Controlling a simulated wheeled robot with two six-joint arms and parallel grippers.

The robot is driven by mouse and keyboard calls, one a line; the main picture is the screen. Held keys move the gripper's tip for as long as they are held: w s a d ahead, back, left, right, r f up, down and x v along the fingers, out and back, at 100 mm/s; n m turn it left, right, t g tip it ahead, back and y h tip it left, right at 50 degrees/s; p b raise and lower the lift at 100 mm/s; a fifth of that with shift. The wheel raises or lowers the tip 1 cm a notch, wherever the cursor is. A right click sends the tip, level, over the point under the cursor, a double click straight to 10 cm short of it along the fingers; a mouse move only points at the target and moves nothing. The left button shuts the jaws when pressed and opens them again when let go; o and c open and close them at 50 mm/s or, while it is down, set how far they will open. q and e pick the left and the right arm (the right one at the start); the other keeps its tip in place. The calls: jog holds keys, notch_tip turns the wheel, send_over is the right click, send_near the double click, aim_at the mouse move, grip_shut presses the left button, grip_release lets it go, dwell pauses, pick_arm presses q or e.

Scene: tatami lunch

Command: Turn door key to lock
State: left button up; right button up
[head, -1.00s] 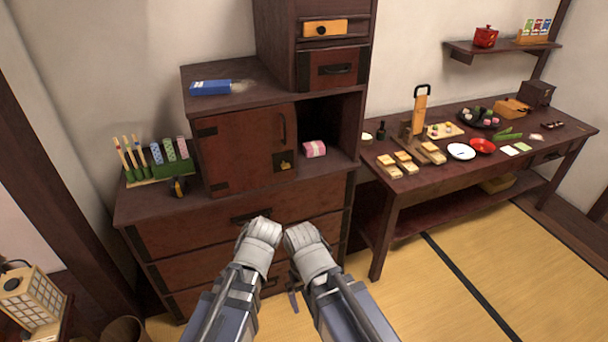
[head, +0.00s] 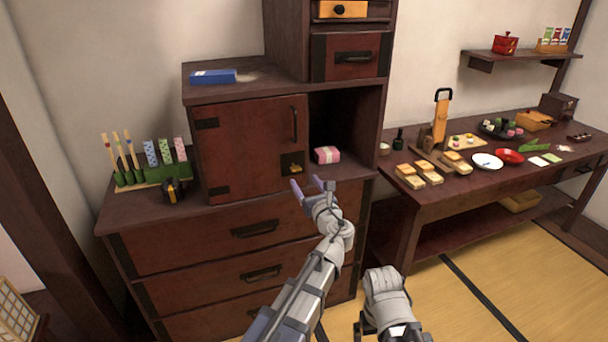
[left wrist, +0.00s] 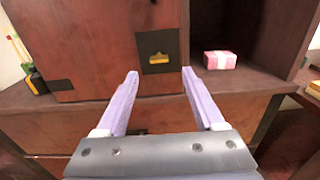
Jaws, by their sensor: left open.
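The small cabinet door (head: 245,150) is dark red and looks closed, with a vertical handle at its right edge. A yellow door key (head: 295,168) sits on a black lock plate at the door's lower right corner. In the left wrist view the key (left wrist: 159,58) lies roughly level on the lock plate (left wrist: 150,67). My left gripper (head: 311,186) is open and empty, just in front of and below the lock plate; its two fingers (left wrist: 160,85) spread to either side below the key, apart from it. My right arm (head: 388,305) is low at the front; its fingertips are not visible.
A pink wrapped box (head: 327,155) sits in the open niche right of the door. A holder with sticks and patterned pieces (head: 163,171) stands on the ledge at left. A blue box (head: 213,76) lies on top. The table (head: 412,208) at right bears food and dishes.

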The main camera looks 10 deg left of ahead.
aim_at(295, 167)
pick_arm(q)
jog(key=x, duration=0.7)
jog(key=shift+a, duration=0.15)
jog(key=shift+c, duration=0.2)
grip_shut()
